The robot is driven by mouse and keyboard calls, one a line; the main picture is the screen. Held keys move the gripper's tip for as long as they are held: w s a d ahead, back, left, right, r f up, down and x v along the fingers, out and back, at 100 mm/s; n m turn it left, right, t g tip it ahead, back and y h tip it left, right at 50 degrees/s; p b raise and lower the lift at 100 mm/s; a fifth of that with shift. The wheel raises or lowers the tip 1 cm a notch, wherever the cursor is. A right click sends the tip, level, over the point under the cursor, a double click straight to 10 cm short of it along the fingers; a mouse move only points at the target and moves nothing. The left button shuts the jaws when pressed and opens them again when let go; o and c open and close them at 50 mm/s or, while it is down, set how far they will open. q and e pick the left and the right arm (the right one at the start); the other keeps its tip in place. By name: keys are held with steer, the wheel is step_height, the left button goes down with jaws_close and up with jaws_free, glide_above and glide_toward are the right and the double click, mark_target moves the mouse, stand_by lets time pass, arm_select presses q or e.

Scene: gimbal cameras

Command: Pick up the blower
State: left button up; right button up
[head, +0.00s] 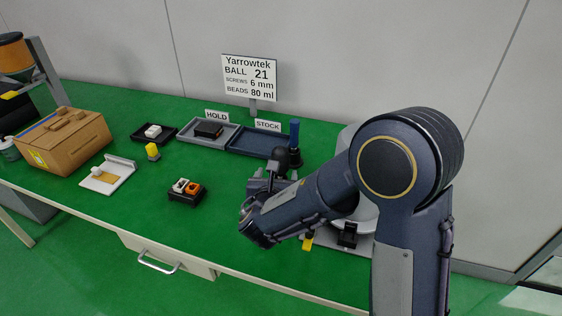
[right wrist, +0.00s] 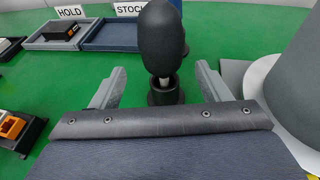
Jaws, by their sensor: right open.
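The blower, a dark rubber bulb with a thin pale neck (right wrist: 158,40), stands upright in a small round black holder (right wrist: 166,97). In the head view the blower's dark bulb (head: 280,158) shows just above my right gripper (head: 272,180). In the right wrist view my right gripper (right wrist: 161,86) is open, with one finger on each side of the blower's neck and holder. A gap shows on both sides, so the fingers look apart from it. The bulb's top is cut off in that view. My left gripper is not in view.
A blue-handled tool (head: 294,135) stands close behind the blower. The blue STOCK tray (head: 250,143) and grey HOLD tray (head: 195,139) lie behind to the left. A large pale rounded machine (right wrist: 292,95) is close on the right. Open green bench lies left of the gripper.

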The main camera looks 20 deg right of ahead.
steer(key=x, duration=0.3)
steer(key=r+p+x, duration=0.1)
steer(key=x, duration=0.1)
steer(key=shift+w+d+f, duration=0.1)
steer(key=shift+w+d, duration=0.2)
steer(key=shift+w, duration=0.05)
steer(key=shift+w+d+f, duration=0.2)
steer(key=shift+w, duration=0.25)
steer(key=c, duration=1.1)
step_height(320, 180, up, 10)
steer(key=shift+r+p, duration=0.1)
steer(key=shift+p, duration=0.55)
steer(key=o, duration=0.5)
steer(key=c, duration=0.5)
